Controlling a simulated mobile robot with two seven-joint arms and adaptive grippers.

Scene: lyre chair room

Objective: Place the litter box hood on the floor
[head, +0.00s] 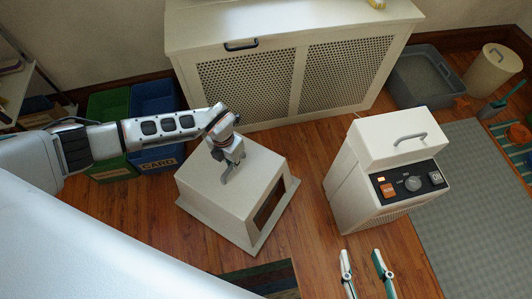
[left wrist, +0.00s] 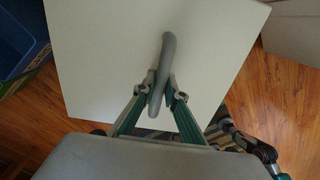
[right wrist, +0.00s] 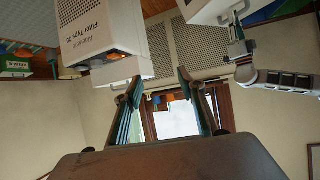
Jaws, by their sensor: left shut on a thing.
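The litter box hood (head: 215,190) is a cream box with a flared rim, a dark front opening and a grey handle on top. My left gripper (head: 232,168) is shut on this handle (left wrist: 167,60), with its fingers on either side in the left wrist view (left wrist: 160,88). The hood is upright over the wooden floor; I cannot tell whether its rim touches the floor. My right gripper (head: 365,262) is open and empty at the bottom of the head view, and its spread fingers show in the right wrist view (right wrist: 160,90).
A white appliance (head: 385,150) stands right of the hood. A grey litter tray (head: 400,92) is back right, beside a grey mat (head: 450,200). A striped rug (head: 265,280) lies in front.

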